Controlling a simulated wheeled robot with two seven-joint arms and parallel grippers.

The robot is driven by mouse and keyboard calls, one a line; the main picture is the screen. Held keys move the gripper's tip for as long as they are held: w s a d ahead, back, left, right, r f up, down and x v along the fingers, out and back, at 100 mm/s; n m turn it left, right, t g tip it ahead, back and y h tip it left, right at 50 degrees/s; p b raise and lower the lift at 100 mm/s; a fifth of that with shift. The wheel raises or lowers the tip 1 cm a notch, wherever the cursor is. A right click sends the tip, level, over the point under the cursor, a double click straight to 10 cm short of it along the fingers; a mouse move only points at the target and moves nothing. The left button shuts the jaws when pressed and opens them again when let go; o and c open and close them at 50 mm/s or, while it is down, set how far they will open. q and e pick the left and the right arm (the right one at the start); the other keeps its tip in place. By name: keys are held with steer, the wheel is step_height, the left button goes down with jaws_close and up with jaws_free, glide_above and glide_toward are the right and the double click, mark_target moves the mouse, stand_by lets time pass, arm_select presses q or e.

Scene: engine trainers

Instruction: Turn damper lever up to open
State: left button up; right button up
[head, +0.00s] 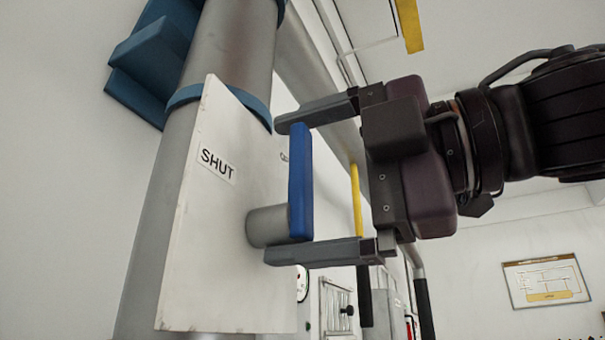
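The damper lever (301,180) is a flat blue bar, standing upright in the picture. Its lower end sits on a grey round shaft (267,226) that comes out of a white plate (215,240). The plate carries a label reading "SHUT" (217,164). My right gripper (279,190) comes in from the right with its fingers wide apart. One finger lies at the lever's upper end, the other just below its lower end and the shaft. The lever is between them; I cannot tell whether either finger touches it. My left gripper is not in view.
A large grey pipe (225,50) with blue bands and a blue bracket (150,60) stands behind the plate. A yellow bar (356,200) and panel equipment (340,305) are behind the gripper. A framed chart (546,281) hangs on the wall at right.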

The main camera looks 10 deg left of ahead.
steer(key=shift+s+d+f+b, duration=0.15)
steer(key=shift+d+b, duration=0.25)
steer(key=shift+d, duration=0.15)
steer(key=b+v, duration=0.2)
steer(key=v, duration=0.4)
steer(key=shift+d, duration=0.35)
steer(key=shift+s+a, duration=0.1)
